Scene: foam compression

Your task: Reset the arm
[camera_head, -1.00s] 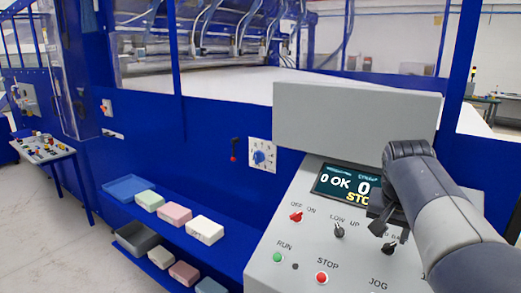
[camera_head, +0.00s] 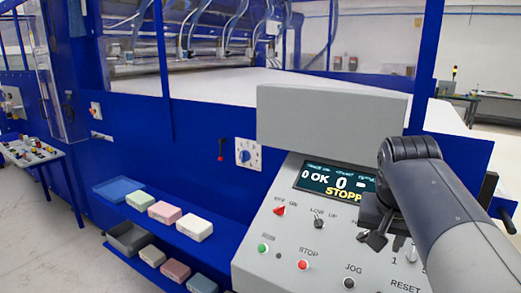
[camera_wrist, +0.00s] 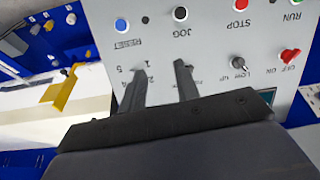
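My gripper (camera_head: 374,238) hangs over the right part of a grey control panel (camera_head: 275,275), just right of its display (camera_head: 318,180). In the wrist view my gripper (camera_wrist: 160,72) has its two dark fingers apart, with only bare panel showing between them. The display reads "0 OK 0" and "STOPP", its right end cut off by my arm. The panel carries a red OFF/ON selector (camera_head: 280,210), a LOW/UP knob (camera_head: 319,219), a green RUN button (camera_head: 263,248), a red STOP button (camera_head: 303,265) and a black JOG button (camera_head: 348,284). A blue RESET button shows in the wrist view (camera_wrist: 122,25).
Blue shelves (camera_head: 110,190) at left hold several foam blocks, such as a pink one (camera_head: 165,212), and a grey bin (camera_head: 128,238). A side table (camera_head: 30,152) with small parts stands farther left. A yellow bracket (camera_wrist: 62,88) shows in the wrist view.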

